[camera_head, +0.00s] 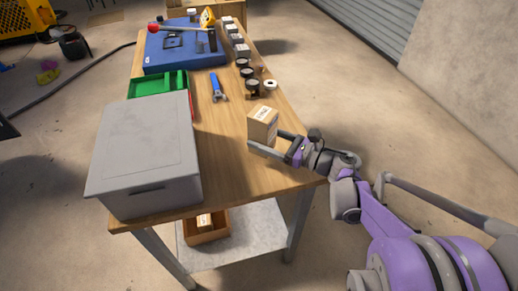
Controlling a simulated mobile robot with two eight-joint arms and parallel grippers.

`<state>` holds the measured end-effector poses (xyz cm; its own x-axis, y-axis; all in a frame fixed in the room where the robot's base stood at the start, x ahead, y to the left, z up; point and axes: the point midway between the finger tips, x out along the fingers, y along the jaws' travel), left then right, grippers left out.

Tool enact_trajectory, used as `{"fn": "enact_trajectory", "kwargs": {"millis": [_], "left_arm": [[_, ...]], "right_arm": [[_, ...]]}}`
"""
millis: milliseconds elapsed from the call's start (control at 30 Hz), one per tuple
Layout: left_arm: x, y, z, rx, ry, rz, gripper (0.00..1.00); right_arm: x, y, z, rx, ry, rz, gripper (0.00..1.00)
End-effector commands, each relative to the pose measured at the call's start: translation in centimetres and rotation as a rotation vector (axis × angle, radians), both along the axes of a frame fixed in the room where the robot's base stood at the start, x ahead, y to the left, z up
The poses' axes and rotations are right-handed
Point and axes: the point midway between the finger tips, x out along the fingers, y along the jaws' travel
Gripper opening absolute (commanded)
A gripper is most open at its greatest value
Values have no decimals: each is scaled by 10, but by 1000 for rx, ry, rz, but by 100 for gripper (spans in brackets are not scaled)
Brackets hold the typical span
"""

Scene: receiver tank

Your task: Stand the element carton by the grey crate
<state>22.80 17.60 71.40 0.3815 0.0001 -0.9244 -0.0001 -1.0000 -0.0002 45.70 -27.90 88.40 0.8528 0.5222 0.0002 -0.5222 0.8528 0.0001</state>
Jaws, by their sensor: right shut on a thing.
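The element carton (263,122) is a small brown cardboard box with a white label on top. It is upright near the right edge of the wooden table. My right gripper (264,144) reaches in from the right and is shut on the carton, with a finger along its near side. Whether the carton's base touches the table is hard to tell. The grey crate (146,160) is a large lidded box at the table's near left corner. Bare wood lies between it and the carton. My left gripper is not in view.
A green tray (144,86) stands behind the crate. A blue-handled tool (217,87) lies mid-table. Several small dark and white items line the right edge. A blue case (183,50) lies at the back. A wooden box (206,227) sits on the lower shelf.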

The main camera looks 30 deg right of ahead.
Motion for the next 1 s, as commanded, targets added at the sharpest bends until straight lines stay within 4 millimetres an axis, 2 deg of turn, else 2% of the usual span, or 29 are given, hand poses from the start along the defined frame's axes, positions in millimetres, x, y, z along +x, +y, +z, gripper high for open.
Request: {"fn": "enact_trajectory", "kwargs": {"millis": [267,667,700,800,1000], "left_arm": [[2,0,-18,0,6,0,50],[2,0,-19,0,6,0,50],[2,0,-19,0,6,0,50],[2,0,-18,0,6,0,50],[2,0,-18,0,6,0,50]], "right_arm": [[0,0,-36,1,1,0,7],[0,0,-40,1,-1,0,7],[0,0,-39,0,0,0,82],[0,0,-39,0,0,0,100],[0,0,-39,0,0,0,100]]}}
